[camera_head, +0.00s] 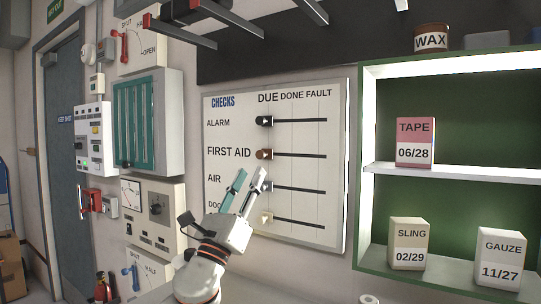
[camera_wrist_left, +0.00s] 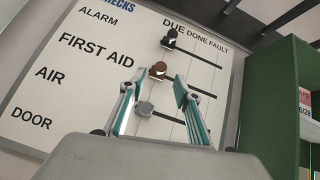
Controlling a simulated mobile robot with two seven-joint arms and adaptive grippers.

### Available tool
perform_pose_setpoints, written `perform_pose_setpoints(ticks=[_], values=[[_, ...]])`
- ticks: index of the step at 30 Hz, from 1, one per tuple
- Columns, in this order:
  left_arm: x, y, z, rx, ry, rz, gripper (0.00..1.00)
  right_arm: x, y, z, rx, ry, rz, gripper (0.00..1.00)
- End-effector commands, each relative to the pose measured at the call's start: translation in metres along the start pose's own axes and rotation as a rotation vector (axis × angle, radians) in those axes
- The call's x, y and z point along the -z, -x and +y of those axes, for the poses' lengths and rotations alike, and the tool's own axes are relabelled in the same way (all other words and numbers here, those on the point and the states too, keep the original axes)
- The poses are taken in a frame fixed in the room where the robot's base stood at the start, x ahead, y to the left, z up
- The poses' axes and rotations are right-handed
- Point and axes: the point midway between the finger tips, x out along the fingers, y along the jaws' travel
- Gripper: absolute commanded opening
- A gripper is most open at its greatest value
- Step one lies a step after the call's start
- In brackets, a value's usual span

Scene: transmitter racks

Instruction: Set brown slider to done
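The brown slider (camera_head: 264,155) sits at the left end of its slot in the FIRST AID row, under DUE on the white checks board (camera_head: 222,227). In the left wrist view the brown slider (camera_wrist_left: 158,70) shows just beyond and between the fingertips. My left gripper (camera_head: 249,174) is in front of the board, slightly below and left of the brown slider. Its two fingers are apart with nothing between them, and they also show in the left wrist view (camera_wrist_left: 153,84). Contact with the slider is not visible. My right gripper is not in view.
The black slider (camera_head: 264,121) is above; the grey slider (camera_head: 265,187) and cream slider (camera_head: 265,218) are below, all under DUE. A green shelf (camera_head: 367,190) with boxes stands right of the board. Wall panels (camera_head: 156,212) are at left. Dark rails project overhead.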

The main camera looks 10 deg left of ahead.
Motion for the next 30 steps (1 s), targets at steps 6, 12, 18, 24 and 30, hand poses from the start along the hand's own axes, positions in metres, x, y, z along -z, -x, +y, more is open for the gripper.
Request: perform_pose_setpoints(ticks=[6, 12, 18, 24, 30], values=[[-0.002, -0.016, -0.002, 0.006, -0.008, -0.002, 0.32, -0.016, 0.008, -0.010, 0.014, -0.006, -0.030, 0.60], [-0.002, -0.047, -0.002, 0.004, -0.006, -0.002, 0.32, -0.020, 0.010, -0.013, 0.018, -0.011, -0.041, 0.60], [-0.001, -0.070, -0.001, 0.004, -0.006, -0.001, 0.32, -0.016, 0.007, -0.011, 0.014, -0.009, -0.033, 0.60], [0.000, -0.079, -0.001, 0.004, -0.005, -0.001, 0.32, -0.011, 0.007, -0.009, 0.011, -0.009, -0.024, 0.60], [-0.001, -0.079, -0.001, 0.004, -0.005, -0.001, 0.32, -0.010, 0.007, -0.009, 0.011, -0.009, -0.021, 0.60]])
